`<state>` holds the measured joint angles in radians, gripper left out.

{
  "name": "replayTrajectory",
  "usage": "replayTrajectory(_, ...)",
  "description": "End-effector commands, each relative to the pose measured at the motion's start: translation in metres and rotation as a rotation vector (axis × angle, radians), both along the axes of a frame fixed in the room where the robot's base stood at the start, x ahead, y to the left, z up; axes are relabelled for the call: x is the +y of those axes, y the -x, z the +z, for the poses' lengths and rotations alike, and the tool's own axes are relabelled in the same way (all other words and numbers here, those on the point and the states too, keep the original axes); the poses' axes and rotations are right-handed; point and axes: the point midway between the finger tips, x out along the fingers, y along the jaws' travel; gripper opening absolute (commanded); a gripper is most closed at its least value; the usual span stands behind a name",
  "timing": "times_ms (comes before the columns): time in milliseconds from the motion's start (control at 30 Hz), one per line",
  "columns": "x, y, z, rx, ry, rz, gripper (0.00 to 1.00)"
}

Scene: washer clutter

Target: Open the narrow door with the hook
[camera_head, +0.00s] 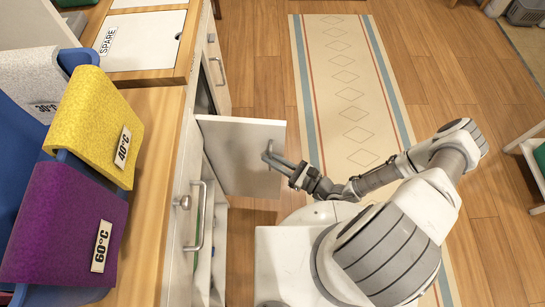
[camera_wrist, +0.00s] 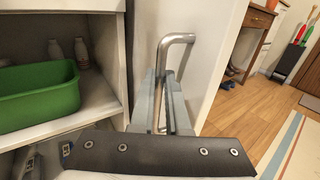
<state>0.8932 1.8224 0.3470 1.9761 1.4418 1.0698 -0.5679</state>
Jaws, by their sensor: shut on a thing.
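The narrow white door (camera_head: 238,150) stands swung out from the counter front, roughly at a right angle to it. A bent grey metal hook (camera_head: 267,150) is on its face. The hook (camera_wrist: 178,39) also shows in the wrist view, in front of the white door panel (camera_wrist: 212,40). My gripper (camera_head: 285,166) is shut on the hook's lower part. In the wrist view its two grey fingers (camera_wrist: 170,100) lie on either side of the hook's shaft, and the bent top sticks out above them.
Inside the opened cupboard stand a green basin (camera_wrist: 38,95) and white bottles (camera_wrist: 81,53). A bar handle (camera_head: 197,215) and a round knob (camera_head: 184,202) are on the nearer counter front. A striped rug (camera_head: 350,70) lies on clear floor to the right.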

Motion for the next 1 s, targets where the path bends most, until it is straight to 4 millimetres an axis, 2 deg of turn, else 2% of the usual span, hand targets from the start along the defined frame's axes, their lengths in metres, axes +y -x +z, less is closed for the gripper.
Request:
replayTrajectory(33,0.0034,-0.0001,0.0056,-0.008,-0.012,-0.004,0.00)
replayTrajectory(667,0.0024,-0.0015,0.0056,-0.010,-0.011,-0.025,0.00)
replayTrajectory(700,0.0022,-0.0015,0.0055,-0.010,-0.011,-0.026,0.21)
replayTrajectory(833,0.0016,-0.0013,0.0039,-0.007,-0.007,-0.026,0.43)
replayTrajectory(1000,0.0008,-0.0011,0.0024,-0.005,-0.004,-0.026,0.43)
